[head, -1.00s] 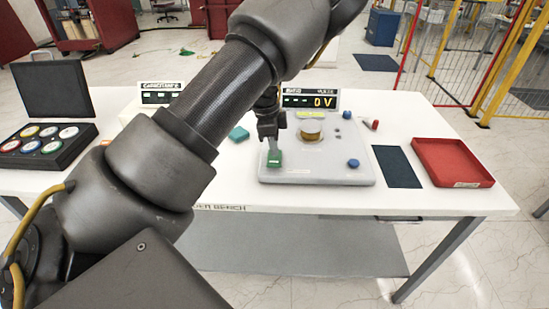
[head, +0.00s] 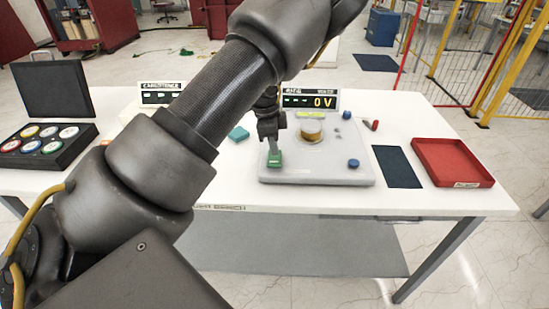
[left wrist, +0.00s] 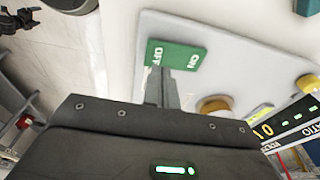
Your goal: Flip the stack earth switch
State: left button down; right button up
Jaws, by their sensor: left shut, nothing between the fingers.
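The green switch plate (head: 275,160) sits at the front left of the grey test unit (head: 318,178) on the white bench. In the left wrist view the green plate (left wrist: 190,58) carries white ON and OFF lettering. My left gripper (head: 273,148) points down at the plate with its fingers together and nothing between them. In the left wrist view the fingertips (left wrist: 163,72) overlap the plate's edge close to the OFF lettering. The switch lever cannot be made out, and I cannot tell whether the fingers touch it. My right gripper is not in view.
A brass-coloured cylinder (head: 311,130) and a blue knob (head: 353,163) are on the unit. A display (head: 310,101) reading 0 V stands behind it. A dark mat (head: 397,167) and red tray (head: 452,162) lie to the right. A case of coloured discs (head: 47,148) is at left.

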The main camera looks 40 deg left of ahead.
aim_at(275, 161)
pick_arm(q)
jog(key=shift+f+b, duration=0.85)
jog(key=shift+f, duration=0.65)
dwell(0.8)
jog(key=shift+r, duration=0.1)
notch_tip(275, 161, up, 7)
jog(key=p, duration=0.6)
jog(key=shift+s, duration=0.1)
dwell(0.5)
